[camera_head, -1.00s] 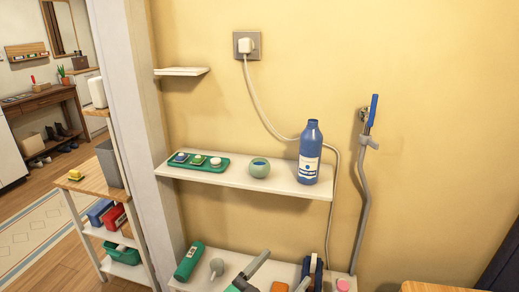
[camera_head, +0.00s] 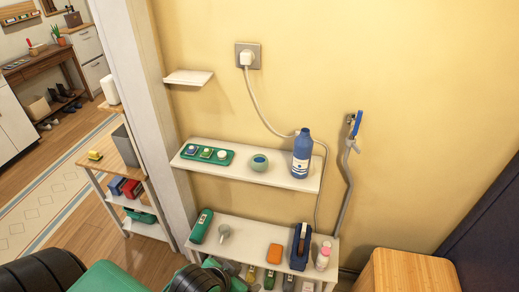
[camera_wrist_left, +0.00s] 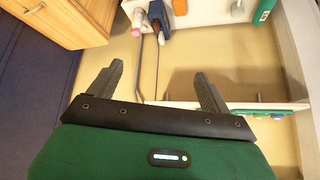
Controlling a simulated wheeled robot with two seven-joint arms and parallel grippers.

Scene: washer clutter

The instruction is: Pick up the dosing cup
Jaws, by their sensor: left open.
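The dosing cup looks to be the small round pale-green cup (camera_head: 259,162) with a blue inside. It stands upright on the middle wall shelf (camera_head: 225,170), between the green tray (camera_head: 180,153) and the blue bottle (camera_head: 301,157). My left gripper (camera_head: 207,279) is at the bottom of the head view, below and left of the cup and apart from it. In the left wrist view its two dark fingers (camera_wrist_left: 157,85) are spread with nothing between them. The cup does not show there; the gripper body covers part of the shelf. My right gripper is not in view.
The lower shelf (camera_head: 250,235) holds a green bottle (camera_head: 201,226), a grey-white scoop-like item (camera_head: 223,233), an orange block (camera_head: 274,253), a dark blue item (camera_head: 300,247) and a pink-capped bottle (camera_head: 322,258). A cord (camera_head: 262,112) hangs behind the blue bottle. A wooden cabinet (camera_head: 410,270) stands at right.

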